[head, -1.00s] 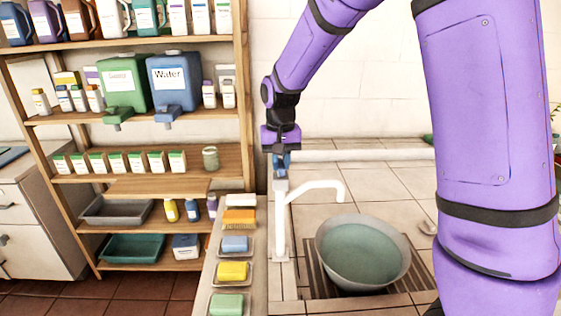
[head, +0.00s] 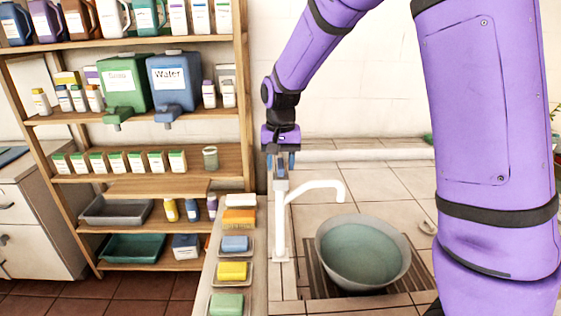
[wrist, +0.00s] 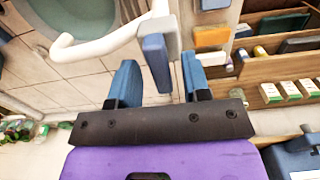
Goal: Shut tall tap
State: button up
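The tall white tap (head: 281,225) stands beside the basin, its curved spout (head: 325,185) reaching right above the bowl. No stream shows below the spout. On top of the tap is a grey lever (head: 281,184); in the wrist view the lever (wrist: 157,38) has a blue block-like part (wrist: 155,60). My gripper (head: 281,163) is just above the tap, pointing down. In the wrist view my gripper (wrist: 158,80) is open, with one blue finger on each side of the lever's blue part and gaps visible. Contact with the lever cannot be seen.
A grey bowl (head: 325,262) with bluish contents sits on the slatted drain (head: 313,280) right of the tap. A wooden shelf (head: 215,160) with containers stands farther left. Tiles behind are clear.

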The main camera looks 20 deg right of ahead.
aim_at(280, 163)
notch_tip(280, 163, up, 11)
dwell(0.7)
jog(key=shift+f, duration=0.1)
jog(key=s+d+r+n+t, duration=0.1)
jog(key=s+d+r, duration=0.2)
jog(key=s, duration=0.5)
jog(key=s+d+r+n+t, duration=0.1)
jog(key=s+d+r+t, duration=0.1)
jog(key=s+r, duration=0.35)
jog(key=s+d+f+n+t, duration=0.1)
jog(key=s+f, duration=0.1)
jog(key=s, duration=0.6)
jog(key=s+d+f+t, duration=0.1)
jog(key=s, duration=0.7)
jog(key=shift+f+n, duration=0.4)
